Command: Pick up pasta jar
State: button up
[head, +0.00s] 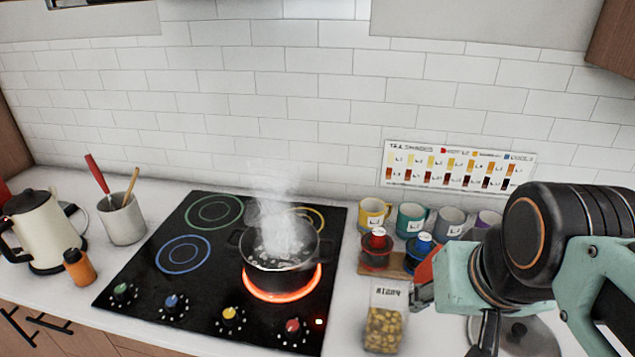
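The pasta jar (385,318) is a clear, upright container with dark lettering near its top and yellow pasta in its lower part. It stands on the white counter, right of the stove's front corner. My gripper (428,288) is at the jar's right side, close to its upper part.
A steaming black pot (280,248) sits on a glowing red burner of the black stove (150,270). A glass lid (525,338) lies at right.

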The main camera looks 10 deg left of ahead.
aim_at(388, 315)
jog(key=k+l+u, duration=0.15)
jog(key=u, duration=0.3)
jog(key=k+u, duration=0.3)
jog(key=u, duration=0.15)
jog(key=k+u, duration=0.2)
jog(key=u, duration=0.25)
jog(key=k+u, duration=0.1)
jog(key=j, duration=0.1)
jog(key=u, duration=0.05)
